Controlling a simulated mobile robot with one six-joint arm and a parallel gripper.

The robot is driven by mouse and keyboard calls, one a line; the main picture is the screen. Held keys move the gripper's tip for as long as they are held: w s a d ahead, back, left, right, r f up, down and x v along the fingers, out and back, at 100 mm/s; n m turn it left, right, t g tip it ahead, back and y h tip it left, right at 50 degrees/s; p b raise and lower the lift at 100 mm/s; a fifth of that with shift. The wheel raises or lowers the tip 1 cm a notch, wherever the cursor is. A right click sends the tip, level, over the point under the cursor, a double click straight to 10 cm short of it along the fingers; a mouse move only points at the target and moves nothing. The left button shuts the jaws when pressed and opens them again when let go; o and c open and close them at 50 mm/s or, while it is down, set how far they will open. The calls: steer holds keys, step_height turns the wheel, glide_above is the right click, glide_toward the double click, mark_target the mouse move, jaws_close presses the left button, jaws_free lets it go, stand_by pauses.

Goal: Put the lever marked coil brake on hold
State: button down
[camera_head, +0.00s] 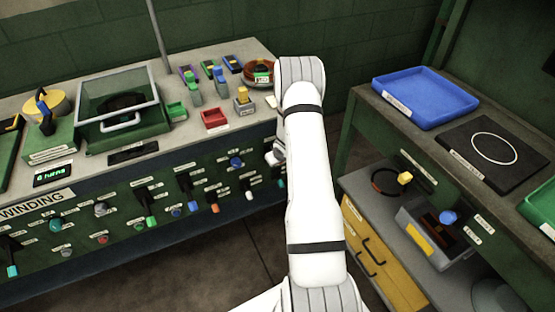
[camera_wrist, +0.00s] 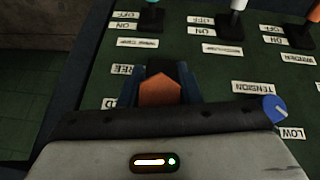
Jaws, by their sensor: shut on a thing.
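In the wrist view a lever with an orange tip (camera_wrist: 160,91) and a dark stem stands between the fingers of my gripper (camera_wrist: 159,90), which is shut on it. Beside it, a label partly covered by the finger reads "REE" (camera_wrist: 122,69), and lower down another shows only a final "D" (camera_wrist: 108,103). The lever's name plate is not visible, so I cannot read "coil brake". Whether the lever points to free or hold is unclear. In the head view my gripper (camera_head: 275,156) is at the right end of the winding panel (camera_head: 130,262), and the lever is hidden there.
A blue knob (camera_wrist: 275,110) marked tension is close beside my gripper. Teal (camera_wrist: 152,2), white (camera_wrist: 238,4) and orange (camera_wrist: 310,6) handled switches line the wrist view's top. A bench with a blue tray (camera_head: 425,96) stands to the right, with open floor between.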

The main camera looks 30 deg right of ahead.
steer(key=shift+w+r, duration=0.1)
steer(key=shift+w, duration=0.05)
steer(key=c, duration=1.1)
jaws_free()
steer(key=shift+o, duration=0.2)
steer(key=v, duration=0.7)
steer(key=shift+s+r+p, duration=0.25)
steer(key=shift+r+p, duration=0.05)
